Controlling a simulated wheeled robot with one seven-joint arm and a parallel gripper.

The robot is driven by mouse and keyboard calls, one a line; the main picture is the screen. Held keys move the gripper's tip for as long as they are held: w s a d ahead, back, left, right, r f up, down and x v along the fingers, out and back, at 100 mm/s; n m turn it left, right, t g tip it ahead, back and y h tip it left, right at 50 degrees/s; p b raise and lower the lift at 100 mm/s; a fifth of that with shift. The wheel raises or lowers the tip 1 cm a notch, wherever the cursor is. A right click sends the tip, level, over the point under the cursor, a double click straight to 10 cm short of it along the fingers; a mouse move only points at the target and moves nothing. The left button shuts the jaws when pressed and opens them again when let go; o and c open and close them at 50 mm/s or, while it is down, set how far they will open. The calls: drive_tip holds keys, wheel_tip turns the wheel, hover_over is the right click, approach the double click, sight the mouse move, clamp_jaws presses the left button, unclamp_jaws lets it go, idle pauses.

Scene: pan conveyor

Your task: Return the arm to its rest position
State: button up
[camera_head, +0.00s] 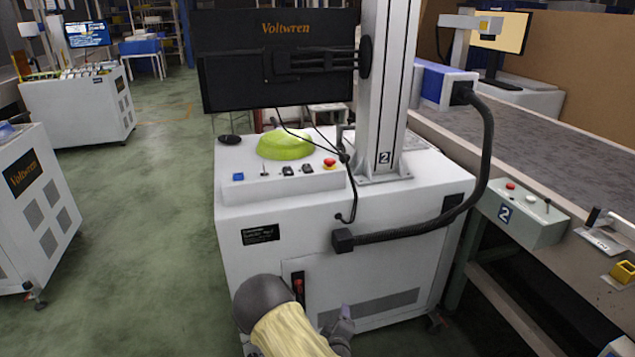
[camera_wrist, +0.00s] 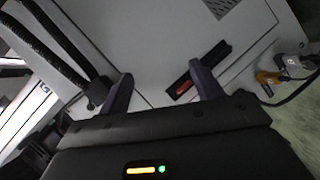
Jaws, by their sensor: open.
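My arm reaches in from the bottom of the head view, with a dark rounded joint and a pale yellow link. In the wrist view my gripper (camera_wrist: 160,92) shows two dark fingers spread apart with nothing between them. It faces the front of a white machine cabinet (camera_head: 290,240), whose panel (camera_wrist: 150,40) fills much of the wrist view. A black recessed latch with a red part (camera_wrist: 185,88) shows near the right finger. I cannot tell whether a finger touches the cabinet.
A yellow-green object (camera_head: 285,145), buttons and a red knob (camera_head: 329,163) are on the cabinet top. A black hose (camera_head: 485,160) loops down its right side. A conveyor (camera_head: 530,120) with a control box (camera_head: 520,212) stands at right. The green floor (camera_head: 140,230) at left is clear.

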drive_tip(key=s+d+r+m+g, duration=0.3)
drive_tip(key=s+r+m+g, duration=0.1)
drive_tip(key=s+r, duration=0.4)
drive_tip(key=s+d+r+m+g+y+p, duration=0.1)
drive_tip(key=s+d+r+m+g, duration=0.25)
drive_tip(key=s+r, duration=0.4)
drive_tip(key=s+d+r+m+g, duration=0.3)
drive_tip(key=s+r+m+g, duration=0.15)
drive_tip(key=s+r, duration=0.35)
wheel_tip(320, 180, up, 32)
drive_tip(key=p, duration=3.2)
drive_tip(key=shift+t+p, duration=0.3)
drive_tip(key=shift+s, duration=0.1)
